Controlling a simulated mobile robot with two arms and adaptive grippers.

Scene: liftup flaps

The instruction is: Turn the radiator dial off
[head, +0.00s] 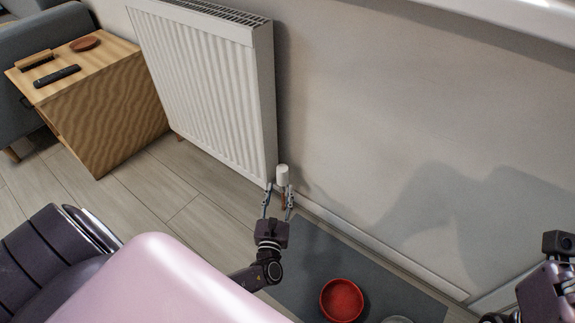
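The radiator (205,85) is a white ribbed panel on the wall. Its dial (282,175) is a small white upright cylinder at the radiator's lower right corner, with a copper-coloured pipe below it. My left gripper (278,190) is just below and in front of the dial, its two fingers spread apart on either side of the pipe area. Whether a finger touches the dial or pipe cannot be told. My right gripper is not clearly visible; only part of my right arm (545,295) shows at the lower right edge.
A grey mat (300,255) lies on the floor below the dial, with a red bowl (341,300) and part of a pale dish (397,320) on it. A wooden side table (105,115) with a remote (57,76) and a brown dish (84,44) stands left, beside a grey sofa (50,35).

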